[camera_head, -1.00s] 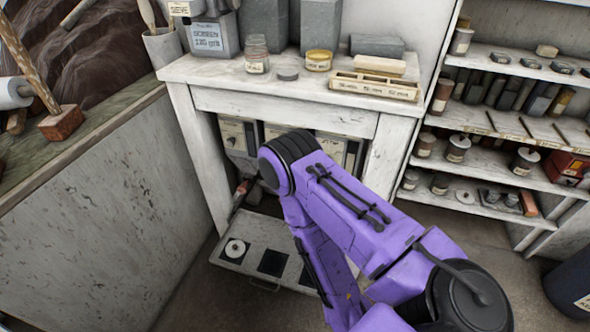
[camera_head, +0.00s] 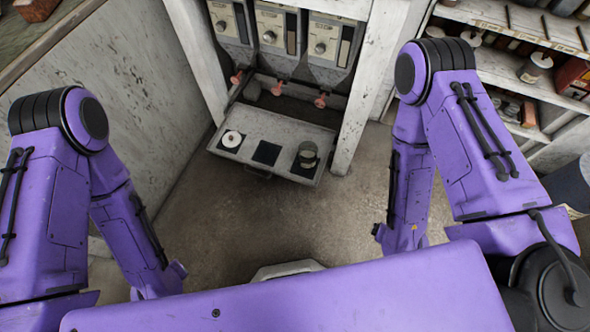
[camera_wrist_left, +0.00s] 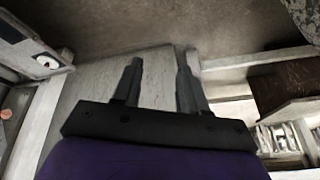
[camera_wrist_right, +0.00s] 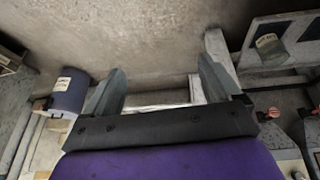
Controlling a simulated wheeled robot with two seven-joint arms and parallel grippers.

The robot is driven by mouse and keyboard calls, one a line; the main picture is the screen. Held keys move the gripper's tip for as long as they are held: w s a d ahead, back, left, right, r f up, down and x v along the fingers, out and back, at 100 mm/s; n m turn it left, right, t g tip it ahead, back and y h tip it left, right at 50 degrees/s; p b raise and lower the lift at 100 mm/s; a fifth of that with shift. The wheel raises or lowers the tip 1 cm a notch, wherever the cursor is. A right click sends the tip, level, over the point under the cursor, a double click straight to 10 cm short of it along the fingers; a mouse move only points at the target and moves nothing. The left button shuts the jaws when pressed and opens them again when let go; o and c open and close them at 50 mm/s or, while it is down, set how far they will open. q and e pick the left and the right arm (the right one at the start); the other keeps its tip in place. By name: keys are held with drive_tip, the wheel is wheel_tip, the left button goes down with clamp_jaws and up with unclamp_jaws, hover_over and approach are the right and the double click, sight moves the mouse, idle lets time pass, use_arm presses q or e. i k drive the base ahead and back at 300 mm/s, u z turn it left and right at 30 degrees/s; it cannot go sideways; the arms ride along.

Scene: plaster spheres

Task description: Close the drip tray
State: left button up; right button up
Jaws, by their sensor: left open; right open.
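Part of the tray with the disc also shows in the left wrist view (camera_wrist_left: 30,50), and the jar in the right wrist view (camera_wrist_right: 268,46). My left gripper (camera_wrist_left: 160,82) and right gripper (camera_wrist_right: 163,88) are open and empty, apart from the tray. Both fingertips are hidden in the head view.
Three dispensers (camera_head: 273,30) with reddish taps (camera_head: 278,88) hang above and behind the tray. Bench legs (camera_head: 365,90) flank the opening. A grey wall panel (camera_head: 120,70) is at left, shelves (camera_head: 500,75) at right. The floor (camera_head: 225,215) before the tray is clear.

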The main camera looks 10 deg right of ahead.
sight(270, 141)
drive_tip(key=z, duration=2.2)
drive_tip(key=i, duration=0.6)
drive_tip(key=u, duration=1.85)
